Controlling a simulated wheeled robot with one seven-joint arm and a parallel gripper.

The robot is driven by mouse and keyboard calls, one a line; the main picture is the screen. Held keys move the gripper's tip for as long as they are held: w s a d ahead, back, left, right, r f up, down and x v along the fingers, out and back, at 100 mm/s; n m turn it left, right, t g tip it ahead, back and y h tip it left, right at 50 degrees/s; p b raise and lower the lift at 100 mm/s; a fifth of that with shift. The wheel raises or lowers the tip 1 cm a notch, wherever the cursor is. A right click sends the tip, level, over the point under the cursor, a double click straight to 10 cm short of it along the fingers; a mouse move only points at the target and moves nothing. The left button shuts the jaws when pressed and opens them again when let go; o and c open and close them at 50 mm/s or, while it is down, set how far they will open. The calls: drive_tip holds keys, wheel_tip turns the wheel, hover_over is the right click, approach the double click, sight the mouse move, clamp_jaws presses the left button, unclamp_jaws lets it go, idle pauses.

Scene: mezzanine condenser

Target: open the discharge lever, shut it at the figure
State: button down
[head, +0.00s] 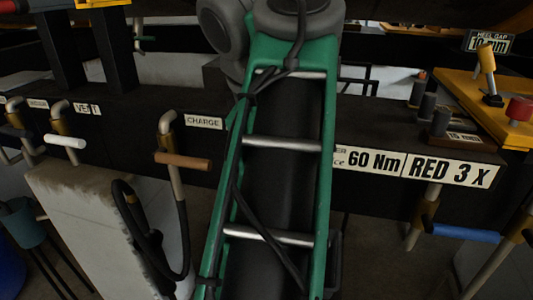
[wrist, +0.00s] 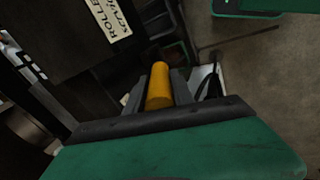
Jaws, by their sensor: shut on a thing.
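My gripper (wrist: 158,80) shows in the wrist view, with its two dark fingers on either side of a yellow cylindrical handle (wrist: 159,94). The gripper is shut on this handle. No label naming it discharge is readable, so I cannot tell for sure that it is the discharge lever. In the head view my green arm covers the middle, and both the gripper and the yellow handle are hidden. No readout with a changing figure is readable in either view.
In the head view, a white-handled lever (head: 66,141) and a brown-handled lever (head: 183,161) near the CHARGE label (head: 204,122) are left of my arm. A blue-handled lever (head: 466,234) is right, below the RED 3 X label (head: 450,171). A yellow shelf (head: 465,97) stands upper right.

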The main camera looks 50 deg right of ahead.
drive_tip(key=c, duration=1.1)
unclamp_jaws()
